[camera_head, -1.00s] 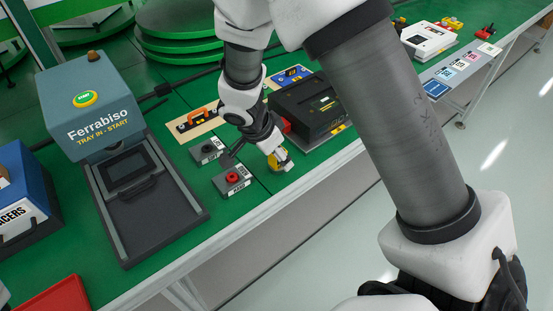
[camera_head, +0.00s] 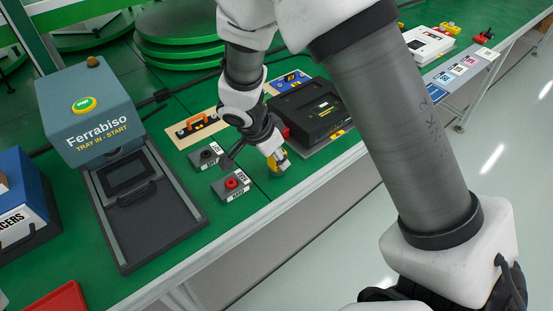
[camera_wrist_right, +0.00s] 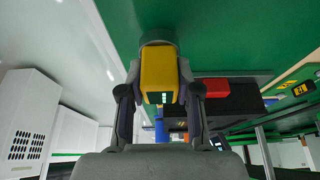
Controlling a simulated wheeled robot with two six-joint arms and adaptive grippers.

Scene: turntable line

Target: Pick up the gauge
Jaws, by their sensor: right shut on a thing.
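The gauge (camera_wrist_right: 160,75) is a yellow block with a small lit green display and a grey round end. In the right wrist view it sits between the two dark fingers of my right gripper (camera_wrist_right: 160,98), which is shut on it. In the head view the gauge (camera_head: 280,165) shows small and partly hidden by my right gripper (camera_head: 274,155), near the front edge of the green table. I cannot tell whether the gauge touches the table. My left gripper is not in view.
Left of my right gripper stand a red-button box (camera_head: 231,185) and a black-button box (camera_head: 206,155). A black case (camera_head: 312,112) stands close on the right. The blue-grey Ferrabiso machine (camera_head: 92,125) is at left. Some green table in front is clear.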

